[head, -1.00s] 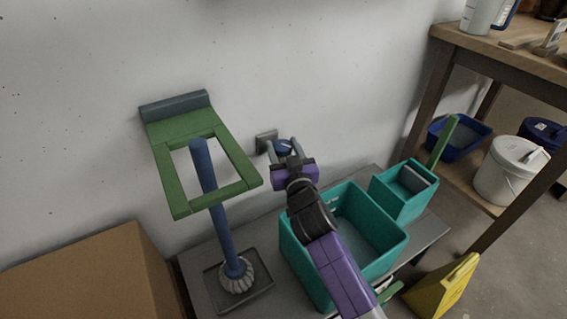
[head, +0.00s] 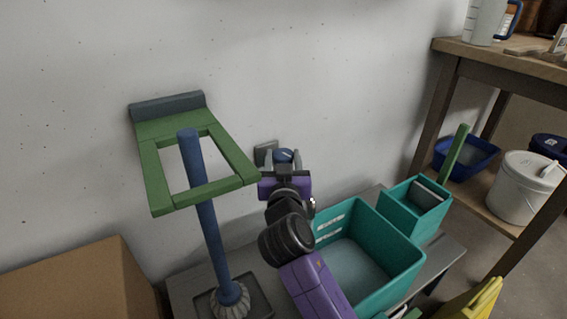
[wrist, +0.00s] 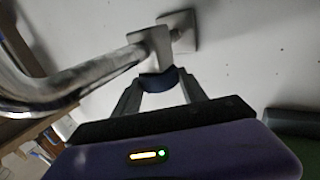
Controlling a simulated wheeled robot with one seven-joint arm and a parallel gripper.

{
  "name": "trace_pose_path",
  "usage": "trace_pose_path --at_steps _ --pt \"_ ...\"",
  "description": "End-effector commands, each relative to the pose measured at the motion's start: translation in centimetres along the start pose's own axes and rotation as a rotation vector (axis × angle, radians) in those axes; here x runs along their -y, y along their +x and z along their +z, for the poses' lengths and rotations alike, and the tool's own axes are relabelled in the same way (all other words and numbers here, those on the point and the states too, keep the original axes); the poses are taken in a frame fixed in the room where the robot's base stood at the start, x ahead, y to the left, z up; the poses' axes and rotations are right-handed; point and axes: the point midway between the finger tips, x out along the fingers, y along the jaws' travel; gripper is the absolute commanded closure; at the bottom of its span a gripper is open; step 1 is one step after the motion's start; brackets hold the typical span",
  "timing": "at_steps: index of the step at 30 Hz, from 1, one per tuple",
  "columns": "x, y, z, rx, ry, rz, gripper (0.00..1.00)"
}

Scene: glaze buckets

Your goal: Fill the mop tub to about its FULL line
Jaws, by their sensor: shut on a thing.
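The teal mop tub (head: 405,248) stands on a low grey bench against the wall, partly behind my arm. Pale markings (head: 329,226) show on its inner wall. Its inside looks grey-blue low down; I cannot tell the water level. A wall tap has a square grey plate (head: 265,152) and a dark blue knob (head: 284,155). My gripper (head: 283,161) is shut on the knob, with a finger on each side. In the wrist view, the knob (wrist: 159,80) sits between the fingertips and the shiny metal spout (wrist: 60,88) runs to the left. Its outlet is out of that view.
A green wall rack (head: 165,165) and an upright blue-handled mop (head: 212,235) stand left of my arm. A cardboard box (head: 75,280) is at lower left. A smaller teal bin (head: 410,222) adjoins the tub. A yellow sign (head: 470,303) and wooden shelf (head: 440,110) are at right.

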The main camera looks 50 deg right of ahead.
Motion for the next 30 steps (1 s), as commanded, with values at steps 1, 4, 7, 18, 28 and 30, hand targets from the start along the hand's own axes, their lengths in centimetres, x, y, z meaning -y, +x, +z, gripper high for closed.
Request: trace_pose_path --at_steps 1,4,7,18,28,30 --pt "0.17 -0.15 0.79 0.012 -0.002 0.004 0.91" --pt "0.17 -0.18 0.73 0.012 -0.001 0.014 0.91" --pt "0.13 -0.20 0.70 0.012 0.000 0.021 0.91" --pt "0.09 -0.21 0.66 0.013 0.000 0.025 0.91" --pt "0.04 -0.14 0.34 0.006 0.001 0.025 0.28" --pt "0.03 -0.13 0.27 0.005 0.002 0.025 0.28"
